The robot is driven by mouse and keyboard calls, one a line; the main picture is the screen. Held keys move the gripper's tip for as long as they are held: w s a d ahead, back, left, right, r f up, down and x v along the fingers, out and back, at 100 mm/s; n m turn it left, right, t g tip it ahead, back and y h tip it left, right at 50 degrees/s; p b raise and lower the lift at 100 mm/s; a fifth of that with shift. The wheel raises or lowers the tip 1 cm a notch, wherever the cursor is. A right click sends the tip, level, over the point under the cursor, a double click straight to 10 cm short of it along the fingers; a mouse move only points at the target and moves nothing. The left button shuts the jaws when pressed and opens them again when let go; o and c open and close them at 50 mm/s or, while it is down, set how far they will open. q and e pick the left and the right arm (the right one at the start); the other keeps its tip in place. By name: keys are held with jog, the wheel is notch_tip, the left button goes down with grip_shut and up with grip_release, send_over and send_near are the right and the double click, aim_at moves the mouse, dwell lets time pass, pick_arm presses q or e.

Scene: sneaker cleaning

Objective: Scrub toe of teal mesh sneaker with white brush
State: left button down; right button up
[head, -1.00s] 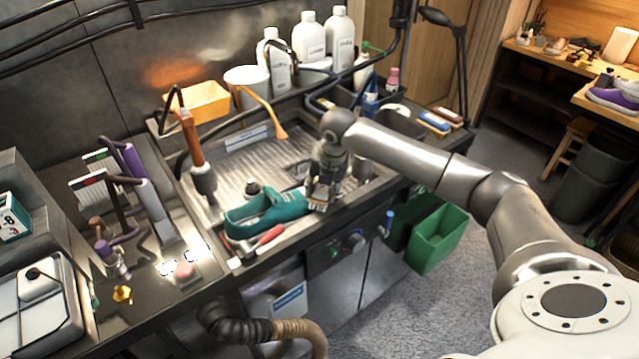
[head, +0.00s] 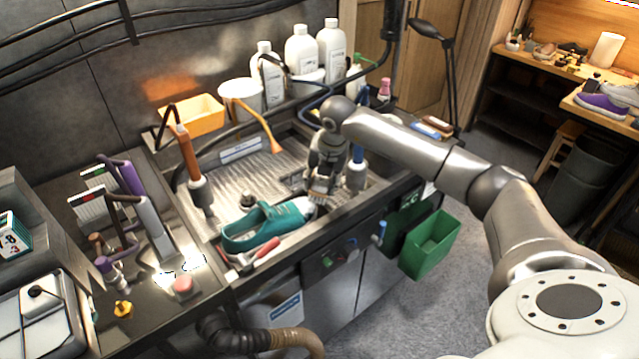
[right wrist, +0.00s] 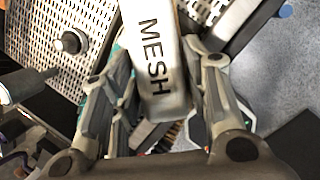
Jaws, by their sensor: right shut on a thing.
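The teal mesh sneaker (head: 262,230) lies on the front part of the sink, its toe pointing right. My right gripper (head: 319,190) is at the toe end, slightly behind it; whether it touches the toe is unclear. In the right wrist view my right gripper (right wrist: 158,75) is shut on the white brush (right wrist: 155,65), whose block is marked "MESH". Dark and tan bristles show near the lower end of the block. Only small teal patches show behind the fingers there. My left gripper is not in view.
A red-handled tool (head: 258,252) lies at the front edge, beside the sneaker. Upright holders flank the sink, with an orange-brown handle (head: 188,155) at left and a blue one (head: 357,155) at right. A green bin (head: 430,245) hangs in front.

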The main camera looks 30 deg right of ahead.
jog(key=shift+d+r+p, duration=0.2)
jog(key=shift+r+p, duration=0.2)
jog(key=shift+r, duration=0.35)
jog(key=shift+d+r+p, duration=0.15)
jog(key=shift+r+p, duration=0.2)
jog(key=shift+r, duration=0.35)
jog(key=shift+s+f, duration=0.1)
